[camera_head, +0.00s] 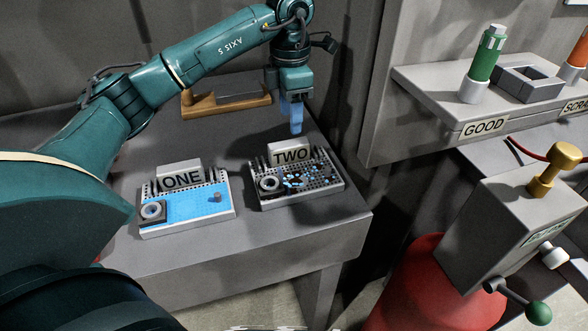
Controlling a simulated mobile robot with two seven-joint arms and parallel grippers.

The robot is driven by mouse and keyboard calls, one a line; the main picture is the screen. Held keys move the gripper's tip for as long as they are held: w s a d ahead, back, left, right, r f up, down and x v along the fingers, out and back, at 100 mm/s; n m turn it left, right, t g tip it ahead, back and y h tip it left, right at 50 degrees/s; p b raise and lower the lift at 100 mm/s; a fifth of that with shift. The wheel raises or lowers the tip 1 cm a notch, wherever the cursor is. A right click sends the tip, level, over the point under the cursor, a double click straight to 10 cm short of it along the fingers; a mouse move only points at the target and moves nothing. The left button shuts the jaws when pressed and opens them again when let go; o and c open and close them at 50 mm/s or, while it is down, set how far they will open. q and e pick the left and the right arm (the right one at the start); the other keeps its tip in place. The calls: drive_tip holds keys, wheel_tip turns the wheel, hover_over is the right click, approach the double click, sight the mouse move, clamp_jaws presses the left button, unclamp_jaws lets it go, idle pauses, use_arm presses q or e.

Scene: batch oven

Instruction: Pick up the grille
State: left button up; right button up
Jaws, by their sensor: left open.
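My left gripper (291,116) hangs pointing down above the back right of the grey table, with its blue fingers open and nothing seen between them. It is just behind the perforated tray marked TWO (325,195). Nothing is clearly recognisable as the grille. The perforated tray marked ONE (188,226) sits at the front left, with a bright blue surface. Tray TWO is dark with scattered blue and orange bits. My right gripper is not in view.
The grey table (255,250) ends just right of tray TWO. Beyond a gap, a shelf marked GOOD (484,127) holds a green cylinder (484,60) and a square grey frame (529,84). A red tank (428,285) and grey box (515,215) stand at lower right.

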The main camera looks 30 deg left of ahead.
sight(289, 143)
use_arm(q)
wheel_tip(289, 143, down, 3)
drive_tip(key=shift+f, duration=0.1)
drive_tip(key=shift+s+a+f+p, duration=0.1)
drive_tip(key=shift+f+p, duration=0.3)
drive_tip(key=shift+f, duration=0.95)
drive_tip(key=shift+s+a+f+p, duration=0.1)
drive_tip(key=shift+f+p, duration=0.25)
drive_tip(key=shift+f, duration=1)
drive_tip(key=shift+c, duration=0.4)
clamp_jaws()
drive_tip(key=shift+r, duration=0.1)
